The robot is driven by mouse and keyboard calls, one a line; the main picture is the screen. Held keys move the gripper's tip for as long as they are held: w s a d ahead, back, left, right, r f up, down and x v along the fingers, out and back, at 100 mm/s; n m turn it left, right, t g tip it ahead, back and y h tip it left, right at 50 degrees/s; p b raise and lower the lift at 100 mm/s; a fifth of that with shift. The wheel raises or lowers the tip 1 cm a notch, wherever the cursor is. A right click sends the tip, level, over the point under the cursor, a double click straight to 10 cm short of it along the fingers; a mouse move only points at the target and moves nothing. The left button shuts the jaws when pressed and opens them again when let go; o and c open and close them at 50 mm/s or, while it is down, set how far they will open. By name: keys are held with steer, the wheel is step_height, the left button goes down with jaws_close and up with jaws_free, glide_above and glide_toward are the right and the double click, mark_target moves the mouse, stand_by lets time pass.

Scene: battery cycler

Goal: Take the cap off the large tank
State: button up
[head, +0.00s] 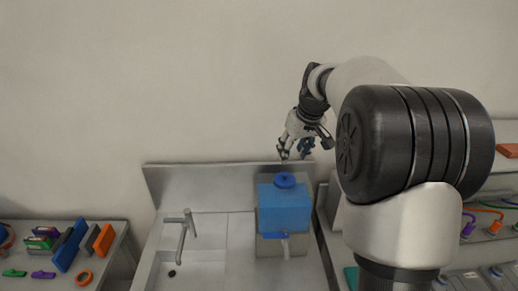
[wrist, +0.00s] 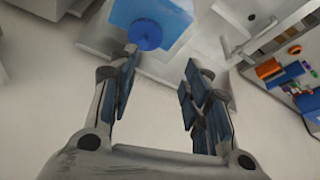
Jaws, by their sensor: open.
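The large tank (head: 284,213) is a box with a blue upper part and a greyish lower part, standing on the right side of the sink counter. Its round blue cap (head: 285,180) sits on top. In the wrist view the cap (wrist: 145,34) shows at the top, left of centre, on the tank's blue top (wrist: 178,14). My gripper (head: 294,157) is open and empty above the tank, apart from the cap. In the wrist view the fingers of my gripper (wrist: 155,90) are spread, with the cap beyond the left finger's tip.
A sink with a tap (head: 182,232) lies left of the tank. A bench at the left holds blue and orange pieces (head: 103,239) and small coloured items. Another bench at the right carries coloured cables (head: 485,212). The counter's back panel (head: 215,187) rises behind the tank.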

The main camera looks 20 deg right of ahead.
steer(key=w+d+p, duration=0.2)
steer(key=d, duration=0.1)
steer(key=p, duration=0.1)
glide_above(286, 174)
steer(key=s, duration=0.2)
step_height(286, 174, down, 10)
steer(key=shift+s+a+f, duration=0.1)
steer(key=shift+f, duration=0.15)
steer(key=p+x, duration=0.2)
steer(key=x, duration=0.3)
steer(key=shift+s+f, duration=0.1)
steer(key=shift+f, duration=0.1)
steer(key=shift+s, duration=0.1)
steer(key=shift+c, duration=0.5)
steer(key=c, duration=0.8)
steer(key=shift+r, duration=0.1)
